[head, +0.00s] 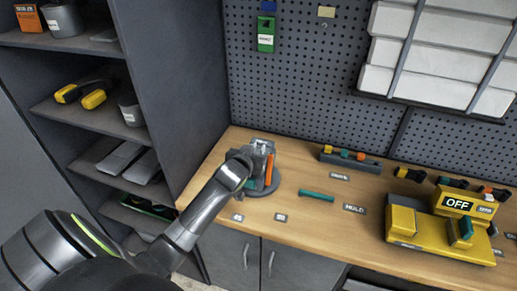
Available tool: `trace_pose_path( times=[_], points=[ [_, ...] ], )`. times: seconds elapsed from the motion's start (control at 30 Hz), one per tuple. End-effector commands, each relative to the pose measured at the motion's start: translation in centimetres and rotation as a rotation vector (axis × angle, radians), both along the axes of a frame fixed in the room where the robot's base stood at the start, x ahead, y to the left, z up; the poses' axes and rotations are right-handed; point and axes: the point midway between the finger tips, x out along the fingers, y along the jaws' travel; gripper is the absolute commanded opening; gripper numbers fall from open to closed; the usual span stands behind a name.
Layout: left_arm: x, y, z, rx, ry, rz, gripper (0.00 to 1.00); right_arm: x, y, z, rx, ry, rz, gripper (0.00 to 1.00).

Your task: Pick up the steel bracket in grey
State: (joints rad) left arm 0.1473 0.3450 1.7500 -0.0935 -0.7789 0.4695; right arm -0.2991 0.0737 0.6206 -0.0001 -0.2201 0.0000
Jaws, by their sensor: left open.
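My left arm comes in from the lower left, and my left gripper (261,152) is over the left part of the wooden workbench (325,235). The gripper is open, but its fingertips are small and hard to make out. A dark grey round base (267,188) sits on the bench right under and beside the gripper, partly covered by my arm. An orange upright piece (269,168) shows against the gripper. I cannot pick out the grey steel bracket with certainty; it may be among the grey parts at the gripper. My right gripper is not in view.
A teal bar (317,195) lies on the bench, with a dark holder of coloured tools (350,160) behind it. A yellow machine marked OFF (440,235) stands at the right. A dark shelf unit (170,75) rises at the left, a pegboard (300,80) behind. The bench's front middle is mostly clear.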

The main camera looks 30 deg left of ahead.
Motion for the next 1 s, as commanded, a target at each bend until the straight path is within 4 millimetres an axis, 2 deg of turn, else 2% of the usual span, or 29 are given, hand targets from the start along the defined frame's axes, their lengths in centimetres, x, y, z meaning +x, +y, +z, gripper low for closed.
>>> trace_pose_path(
  times=[0.2,0.47,0.9,1.0],
  points=[
    [1.36,0.29,-0.57,-0.001,0.0,-0.001,0.6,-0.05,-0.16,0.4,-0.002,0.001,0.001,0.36],
    [1.45,0.32,-0.68,-0.001,0.0,-0.001,0.6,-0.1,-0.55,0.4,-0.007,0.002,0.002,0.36],
    [1.46,0.31,-0.56,0.0,-0.002,-0.002,0.05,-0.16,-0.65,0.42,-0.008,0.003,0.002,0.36],
    [1.46,0.31,-0.56,0.0,-0.002,-0.002,0.05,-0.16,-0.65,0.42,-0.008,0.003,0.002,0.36]
  ],
)
